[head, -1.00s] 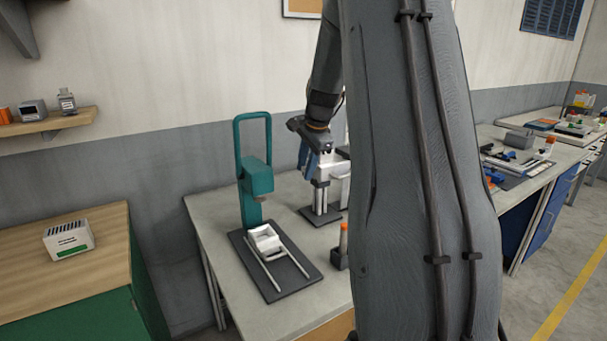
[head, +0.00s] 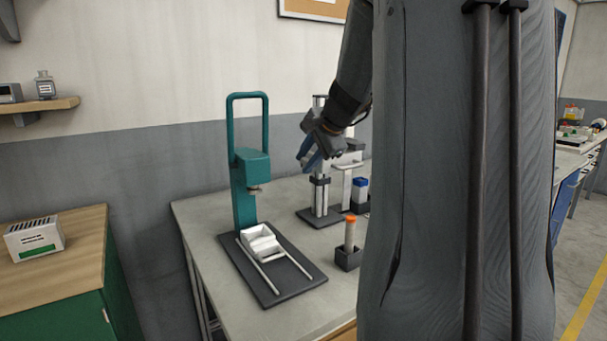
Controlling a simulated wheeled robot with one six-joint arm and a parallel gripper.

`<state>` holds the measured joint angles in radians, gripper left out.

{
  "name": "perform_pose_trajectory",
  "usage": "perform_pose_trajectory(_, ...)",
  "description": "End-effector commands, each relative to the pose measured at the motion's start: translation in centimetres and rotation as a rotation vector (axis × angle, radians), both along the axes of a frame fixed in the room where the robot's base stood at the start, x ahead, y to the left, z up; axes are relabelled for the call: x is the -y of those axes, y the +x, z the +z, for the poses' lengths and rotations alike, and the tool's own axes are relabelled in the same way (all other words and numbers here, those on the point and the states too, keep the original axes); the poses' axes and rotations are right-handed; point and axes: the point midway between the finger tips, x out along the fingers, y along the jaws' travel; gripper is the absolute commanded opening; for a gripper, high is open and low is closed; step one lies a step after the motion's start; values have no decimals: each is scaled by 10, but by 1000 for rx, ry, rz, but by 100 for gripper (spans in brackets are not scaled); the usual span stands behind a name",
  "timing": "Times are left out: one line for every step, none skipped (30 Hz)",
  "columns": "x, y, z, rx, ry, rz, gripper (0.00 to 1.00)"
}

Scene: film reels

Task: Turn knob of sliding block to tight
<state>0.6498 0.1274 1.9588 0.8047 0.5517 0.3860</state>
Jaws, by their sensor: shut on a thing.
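A stand (head: 319,200) with upright silver columns on a dark base is behind and right of the green press on the grey bench. The sliding block (head: 348,158) is a light grey piece partway up the columns, reaching out to the right. My gripper (head: 309,156), with blue fingers, is at the left side of the block, in front of the columns. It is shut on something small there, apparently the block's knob. The knob is hidden by the fingers and wrist, so its turn position does not show.
A green press (head: 250,172) with a white tray (head: 260,243) on rails stands left of the stand. An orange-topped tube sits in a dark holder (head: 347,256) in front.

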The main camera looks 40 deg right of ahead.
Motion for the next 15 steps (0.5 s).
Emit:
perform_pose_trajectory(1, 1, -5, 20, -4, -3, 5)
perform_pose_trajectory(1, 1, -5, 32, -4, -3, 5)
perform_pose_trajectory(1, 0, -6, 45, -5, -3, 5)
perform_pose_trajectory(1, 0, -6, 56, -5, -3, 5)
perform_pose_trajectory(1, 0, -6, 66, -6, -3, 5)
perform_pose_trajectory(1, 0, -6, 81, -7, -2, 5)
perform_pose_trajectory(1, 0, -6, 91, -7, -2, 5)
perform_pose_trajectory(1, 0, -6, 102, -8, -3, 5)
perform_pose_trajectory(1, -1, -7, 116, -10, -3, 5)
perform_pose_trajectory(1, -1, -7, 126, -9, -3, 5)
perform_pose_trajectory(1, -1, -7, 137, -10, -3, 5)
perform_pose_trajectory(1, -1, -8, 151, -11, -2, 5)
perform_pose_trajectory(1, -1, -8, 161, -11, -3, 5)
perform_pose_trajectory(1, -1, -8, 172, -12, -2, 5)
perform_pose_trajectory(1, -2, -8, 186, -14, -3, 5)
